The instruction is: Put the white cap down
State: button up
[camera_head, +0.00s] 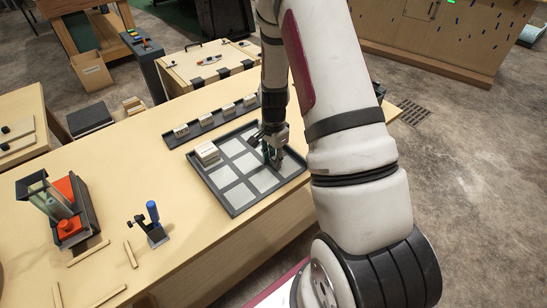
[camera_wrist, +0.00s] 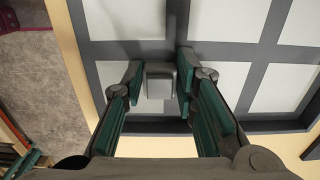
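A narrow gap shows at the left finger; the right finger is close beside the cap, and contact there is unclear. In the head view my gripper (camera_head: 272,157) points down low over the right part of the dark divided tray (camera_head: 233,212). The cap cannot be made out there.
A pale block (camera_head: 207,153) stands in the tray's left back cell; other visible cells look empty. A dark strip (camera_head: 172,140) with several pale blocks lies behind the tray. A blue-handled device (camera_head: 154,222) and an orange-and-black fixture (camera_head: 68,212) stand at left.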

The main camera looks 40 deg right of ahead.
jog(key=o, duration=0.3)
jog(key=shift+r, duration=0.15)
notch_tip(320, 180, up, 12)
notch_tip(320, 180, up, 9)
jog(key=n+t, duration=0.1)
jog(key=n, duration=0.3)
send_over(273, 159)
jog(key=s+a, duration=0.2)
jog(key=a, duration=0.3)
jog(key=s+a+r+n+t, duration=0.4)
jog(key=s+a+r+n, duration=0.8)
jog(key=s+r, duration=0.3)
jog(key=shift+s+n+b, duration=0.4)
jog(key=shift+s+n, duration=0.4)
jog(key=shift+s, duration=0.3)
jog(key=shift+r, duration=0.1)
